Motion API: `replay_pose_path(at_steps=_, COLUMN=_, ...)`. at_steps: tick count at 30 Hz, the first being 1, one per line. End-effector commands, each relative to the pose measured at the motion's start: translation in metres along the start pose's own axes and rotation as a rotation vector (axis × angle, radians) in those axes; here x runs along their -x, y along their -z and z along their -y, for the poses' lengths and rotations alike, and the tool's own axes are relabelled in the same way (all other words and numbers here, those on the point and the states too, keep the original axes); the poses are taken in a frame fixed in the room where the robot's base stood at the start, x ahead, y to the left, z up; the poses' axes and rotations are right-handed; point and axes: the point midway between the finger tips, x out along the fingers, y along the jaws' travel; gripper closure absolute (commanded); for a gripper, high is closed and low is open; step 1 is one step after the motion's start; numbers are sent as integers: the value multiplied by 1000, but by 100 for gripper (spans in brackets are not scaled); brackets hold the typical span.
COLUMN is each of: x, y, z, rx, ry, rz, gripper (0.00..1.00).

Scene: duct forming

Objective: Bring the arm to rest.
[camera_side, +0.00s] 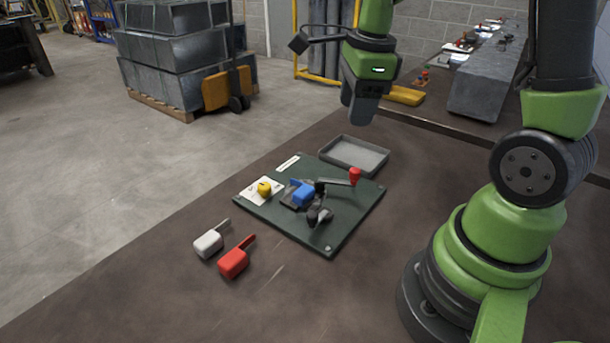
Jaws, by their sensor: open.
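My gripper (362,108) hangs in the air above the table, pointing down, behind and above the green board. Its jaws are small and dark in this view, and I see nothing held in them. The dark green board (352,222) lies on the brown table (150,290). On the board are a blue block (303,194) in a dark holder, a yellow piece (264,188) on a white card, and a black lever clamp with a red knob (355,176). My gripper is apart from all of them.
An empty grey tray (354,153) sits behind the board. A white handled piece (208,243) and a red handled piece (235,261) lie at the front left. A grey duct (485,80) and a yellow object (405,95) are at the back right. The table's front is clear.

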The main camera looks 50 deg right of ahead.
Motion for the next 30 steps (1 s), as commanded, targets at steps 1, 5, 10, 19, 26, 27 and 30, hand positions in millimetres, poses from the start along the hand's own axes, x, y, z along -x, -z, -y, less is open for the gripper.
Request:
replay_pose_path(at_steps=1, x=19, y=-7, z=-11, rx=165, ry=43, rz=35, gripper=49)
replay_pose_path(at_steps=5, x=56, y=-19, z=-43, rx=635, ry=152, rz=100, gripper=49)
replay_pose_path(at_steps=10, x=91, y=-21, z=-89, rx=1234, ry=333, rz=139, gripper=49)
replay_pose_path(at_steps=19, x=112, y=-13, z=-137, rx=1877, ry=590, rz=107, gripper=49)
replay_pose_path(at_steps=26, x=113, y=-12, z=-141, rx=1946, ry=616, rz=96, gripper=49)
replay_pose_path(at_steps=27, x=113, y=-12, z=-141, rx=1945, ry=616, rz=96, gripper=49)
replay_pose_path(at_steps=30, x=113, y=-12, z=-141, rx=1944, ry=616, rz=96, gripper=49)
